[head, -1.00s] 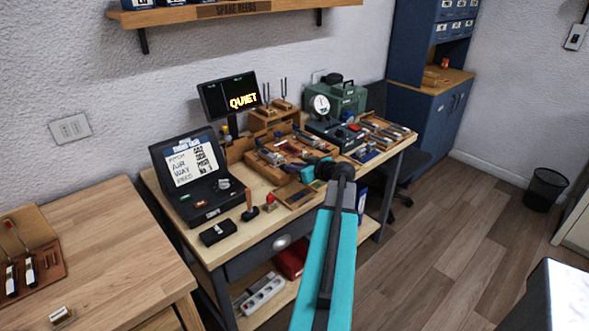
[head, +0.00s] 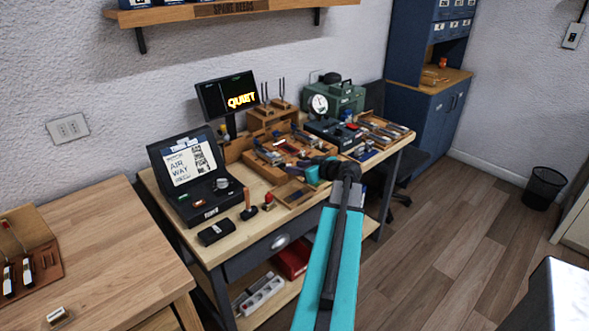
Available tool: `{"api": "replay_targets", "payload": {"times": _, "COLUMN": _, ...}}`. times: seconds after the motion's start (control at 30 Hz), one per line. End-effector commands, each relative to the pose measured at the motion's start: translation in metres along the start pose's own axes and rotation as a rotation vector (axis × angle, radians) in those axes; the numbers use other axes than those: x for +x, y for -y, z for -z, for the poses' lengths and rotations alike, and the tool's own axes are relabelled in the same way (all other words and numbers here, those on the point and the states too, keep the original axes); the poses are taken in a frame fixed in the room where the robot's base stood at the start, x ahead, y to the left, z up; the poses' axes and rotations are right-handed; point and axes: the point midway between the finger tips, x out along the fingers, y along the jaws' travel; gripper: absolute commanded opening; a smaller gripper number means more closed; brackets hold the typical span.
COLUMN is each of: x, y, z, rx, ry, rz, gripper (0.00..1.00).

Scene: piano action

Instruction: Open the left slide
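My arm reaches from the bottom of the head view over the front edge of a wooden workbench (head: 262,208). My gripper (head: 314,174) is at its far end, above the right part of the bench. Its fingers are too small and too hidden by the wrist to tell if they are open or shut. A wooden tray (head: 262,163) with several small metal and wooden parts lies behind the gripper. A smaller shallow wooden tray (head: 293,193) lies just left of and below it. I cannot make out which part is the left slide.
An open black case (head: 187,207) with a printed card stands at the bench's left. A monitor (head: 228,97) reads QUIET. A dial gauge (head: 319,104) and a green case (head: 338,97) stand behind. A black box (head: 216,232) and a red-topped piece (head: 268,200) lie near the front edge.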

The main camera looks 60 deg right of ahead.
Motion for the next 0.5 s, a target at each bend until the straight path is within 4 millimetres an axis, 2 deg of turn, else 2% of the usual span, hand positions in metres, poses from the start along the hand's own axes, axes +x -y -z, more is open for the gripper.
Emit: {"api": "replay_targets", "payload": {"times": 0.5, "x": -0.084, "y": 0.0, "z": -0.002, "rx": 0.0, "ry": 0.0, "rz": -0.004, "gripper": 0.34}}
